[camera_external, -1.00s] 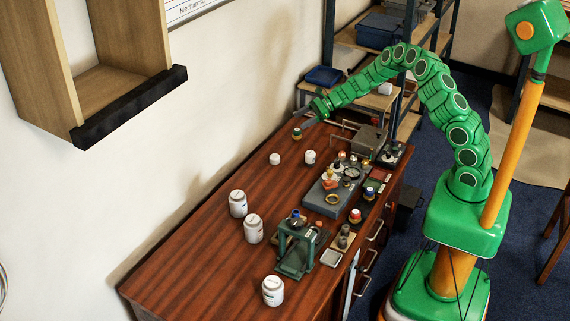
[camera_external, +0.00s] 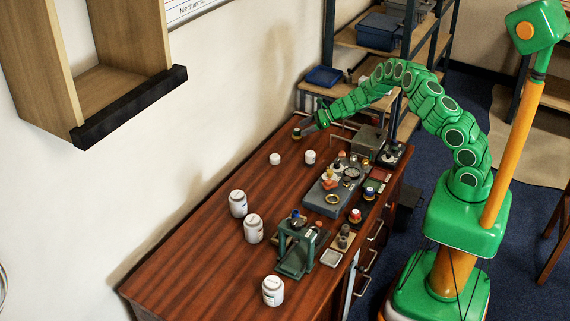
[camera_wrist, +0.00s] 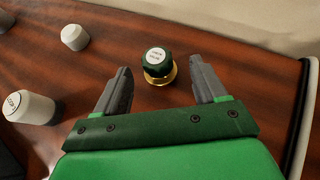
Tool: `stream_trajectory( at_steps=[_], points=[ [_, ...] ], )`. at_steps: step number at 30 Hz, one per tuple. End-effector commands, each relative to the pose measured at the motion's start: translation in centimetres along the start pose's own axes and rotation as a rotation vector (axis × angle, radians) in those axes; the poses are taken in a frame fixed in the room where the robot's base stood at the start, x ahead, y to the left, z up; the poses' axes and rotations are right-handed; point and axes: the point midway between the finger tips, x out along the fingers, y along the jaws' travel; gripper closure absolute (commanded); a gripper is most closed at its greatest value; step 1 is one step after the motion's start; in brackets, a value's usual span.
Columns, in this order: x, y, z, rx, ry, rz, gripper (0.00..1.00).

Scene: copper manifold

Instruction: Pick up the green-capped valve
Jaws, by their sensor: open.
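The green-capped valve (camera_wrist: 157,61) stands upright on the wooden table in the wrist view. It has a dark green cap with a white label on top and a brass body below. My gripper (camera_wrist: 164,80) is open, with one grey finger on each side of the valve's line. The valve lies at or just beyond the fingertips, and no finger clearly touches it. In the external view the valve (camera_external: 297,133) is small, near the far end of the table, right by my gripper (camera_external: 304,131).
White jars stand nearby, one (camera_wrist: 30,107) at left and a smaller one (camera_wrist: 75,37) behind it in the wrist view. A grey block (camera_external: 328,197) with fittings and a green stand (camera_external: 296,250) occupy the table's right side. The wall runs along the table's left edge.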

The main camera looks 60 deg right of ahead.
Motion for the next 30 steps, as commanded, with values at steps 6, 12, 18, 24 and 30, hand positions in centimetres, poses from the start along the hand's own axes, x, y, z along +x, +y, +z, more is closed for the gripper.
stream_trajectory(
  at_steps=[6, 12, 18, 24, 30],
  points=[
    [2.9, 0.5, 0.6, 0.0, 0.003, 0.003, 0.29],
    [4.2, 0.3, 0.8, -0.002, 0.0, 0.0, 0.29],
    [4.4, 0.3, 0.8, -0.001, -0.001, -0.001, 0.29],
    [4.4, 0.3, 0.8, -0.001, 0.0, 0.0, 0.43],
    [4.4, 0.3, 0.8, -0.001, 0.0, 0.0, 0.73]
  ],
)
